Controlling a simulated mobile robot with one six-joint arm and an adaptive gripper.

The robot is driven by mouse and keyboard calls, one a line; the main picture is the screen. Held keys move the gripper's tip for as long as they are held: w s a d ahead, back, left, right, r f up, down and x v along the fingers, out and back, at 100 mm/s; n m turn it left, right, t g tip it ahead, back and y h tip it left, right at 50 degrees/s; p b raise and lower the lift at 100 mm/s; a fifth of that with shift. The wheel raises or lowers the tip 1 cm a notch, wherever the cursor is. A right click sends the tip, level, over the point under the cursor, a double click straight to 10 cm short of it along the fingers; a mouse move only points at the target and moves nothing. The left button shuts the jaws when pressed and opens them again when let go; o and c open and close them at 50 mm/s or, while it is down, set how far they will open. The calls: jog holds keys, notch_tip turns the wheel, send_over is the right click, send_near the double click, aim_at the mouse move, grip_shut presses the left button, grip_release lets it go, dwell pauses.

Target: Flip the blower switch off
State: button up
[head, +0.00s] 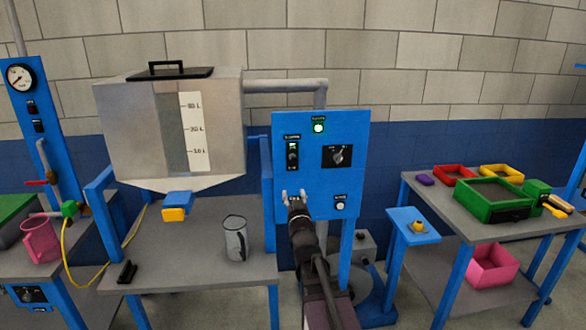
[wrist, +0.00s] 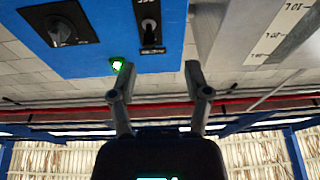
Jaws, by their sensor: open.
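A blue control panel (head: 310,182) stands at the middle of the head view. Its upper left has a black switch plate with a toggle switch (head: 293,156); the label above is too small to read for certain. The switch also shows at the top of the wrist view (wrist: 150,32); I cannot tell its lever position for certain. A green lamp (head: 318,128) on the panel is lit, also in the wrist view (wrist: 117,64). My gripper (head: 293,194) is open and empty, below the switch in the head view, covering the panel's lower left. Its fingers (wrist: 160,68) are spread in the wrist view.
A black rotary knob (head: 338,156) sits right of the switch, with a white button (head: 340,206) below it. A hopper (head: 145,130) and a table with a metal jug (head: 236,240) stand left. A right-hand table holds coloured trays (head: 490,215).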

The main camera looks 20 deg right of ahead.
jog(key=shift+s+d+r+t+h+b, duration=0.4)
jog(key=shift+d+r+t, duration=0.4)
jog(key=shift+t, duration=0.2)
